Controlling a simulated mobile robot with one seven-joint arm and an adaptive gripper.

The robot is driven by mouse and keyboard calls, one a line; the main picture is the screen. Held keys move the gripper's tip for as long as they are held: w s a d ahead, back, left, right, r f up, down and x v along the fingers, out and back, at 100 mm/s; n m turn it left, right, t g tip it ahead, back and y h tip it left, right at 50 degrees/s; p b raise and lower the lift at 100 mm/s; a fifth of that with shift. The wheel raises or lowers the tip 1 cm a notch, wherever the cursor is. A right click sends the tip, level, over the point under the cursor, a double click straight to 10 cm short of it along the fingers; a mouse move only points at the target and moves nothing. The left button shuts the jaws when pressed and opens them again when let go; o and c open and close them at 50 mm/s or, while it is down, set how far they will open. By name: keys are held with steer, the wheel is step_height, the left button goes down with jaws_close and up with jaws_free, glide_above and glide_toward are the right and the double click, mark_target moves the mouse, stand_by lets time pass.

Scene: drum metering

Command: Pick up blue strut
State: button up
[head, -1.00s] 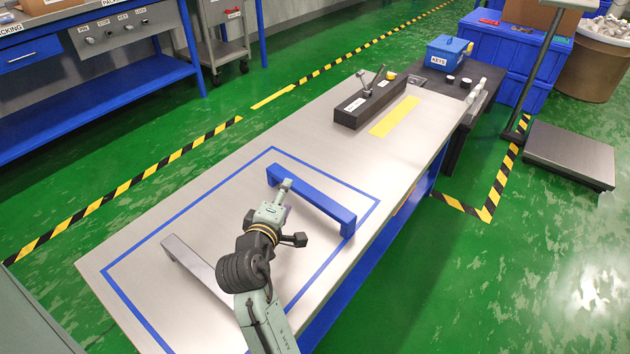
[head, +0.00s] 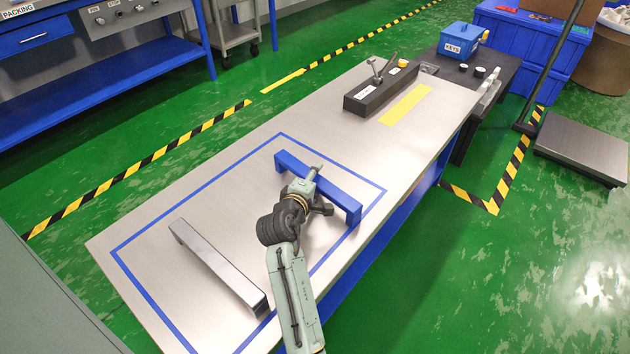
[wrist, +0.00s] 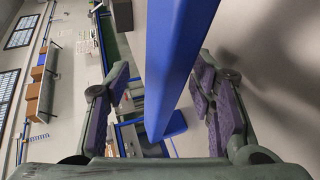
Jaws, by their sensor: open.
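The blue strut (head: 333,187) is a long blue bar with a foot at each end, standing on the metal table (head: 150,235) inside a blue outline. My gripper (head: 316,172) is at the strut's middle in the head view, and my arm hides part of the strut. In the wrist view, the strut (wrist: 176,60) runs between the two spread, purple-padded fingers of my gripper (wrist: 165,112). A gap shows on both sides, wider on the left.
A grey strut (head: 215,265) stands on the table to the left of my arm. A black block with levers (head: 378,92) and a yellow strip (head: 405,104) are at the far end. A blue KEYS box (head: 460,40) stands beyond.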

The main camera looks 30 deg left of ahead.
steer(key=shift+w, duration=0.15)
steer(key=shift+f, duration=0.1)
jaws_close()
stand_by(0.5)
